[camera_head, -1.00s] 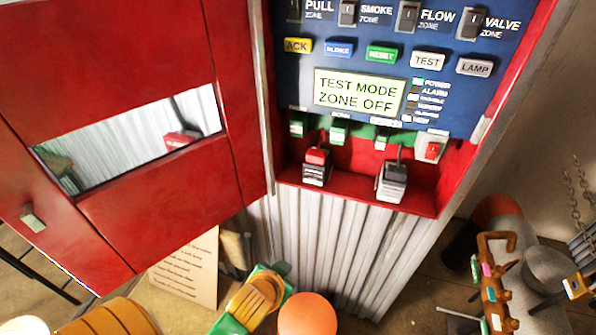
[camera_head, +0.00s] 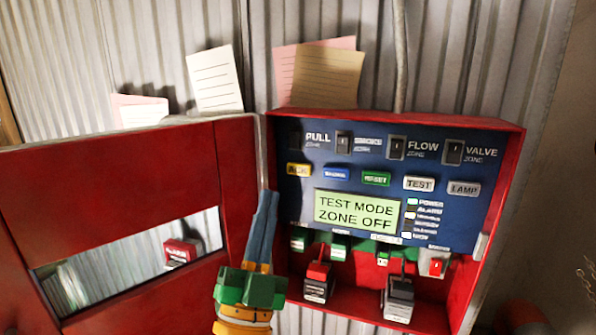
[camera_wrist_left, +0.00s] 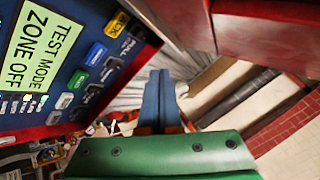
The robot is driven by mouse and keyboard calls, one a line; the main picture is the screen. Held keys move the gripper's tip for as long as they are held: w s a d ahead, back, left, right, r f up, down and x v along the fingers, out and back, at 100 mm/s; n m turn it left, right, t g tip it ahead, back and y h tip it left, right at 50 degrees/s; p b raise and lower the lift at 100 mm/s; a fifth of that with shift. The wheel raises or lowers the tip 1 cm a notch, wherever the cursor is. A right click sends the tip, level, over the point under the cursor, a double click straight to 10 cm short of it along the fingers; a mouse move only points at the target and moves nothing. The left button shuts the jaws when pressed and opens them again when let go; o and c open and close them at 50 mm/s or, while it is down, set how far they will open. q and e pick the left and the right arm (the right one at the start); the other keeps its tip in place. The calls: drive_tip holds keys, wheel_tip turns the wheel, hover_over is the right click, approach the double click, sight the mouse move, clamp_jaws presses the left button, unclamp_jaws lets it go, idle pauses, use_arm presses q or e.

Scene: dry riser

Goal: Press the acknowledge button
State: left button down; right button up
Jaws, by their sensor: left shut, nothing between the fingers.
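The yellow ACK button (camera_head: 299,170) is at the left end of the button row on the blue panel (camera_head: 380,260); it also shows near the top of the left wrist view (camera_wrist_left: 117,24). My left gripper (camera_head: 268,195) is shut and empty, its blue fingers pointing up, below and left of the button and apart from it in the head view. In the left wrist view the shut fingers (camera_wrist_left: 158,75) lie right of the panel. The display (camera_head: 356,210) reads TEST MODE ZONE OFF. My right gripper is not in view.
The open red door (camera_head: 110,185) with a window stands left of the cabinet. The red cabinet rim (camera_head: 500,190) frames the panel. Blue, green and white buttons sit right of ACK. Switches line the top, and two connectors (camera_head: 398,298) sit below. Paper notes (camera_head: 214,78) hang above.

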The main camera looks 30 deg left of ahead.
sight(299, 169)
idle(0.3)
use_arm(q)
drive_tip(key=shift+w+a+b, duration=0.35)
drive_tip(key=shift+w+b, duration=0.1)
drive_tip(key=shift+w, duration=1)
drive_tip(key=shift+w+a+b, duration=0.3)
drive_tip(key=shift+w+b, duration=0.15)
drive_tip(key=shift+w, duration=0.95)
drive_tip(key=shift+w+a+b, duration=0.35)
drive_tip(key=shift+w+b, duration=0.1)
drive_tip(key=shift+w, duration=1)
drive_tip(key=shift+w+a, duration=0.1)
drive_tip(key=shift+w, duration=0.35)
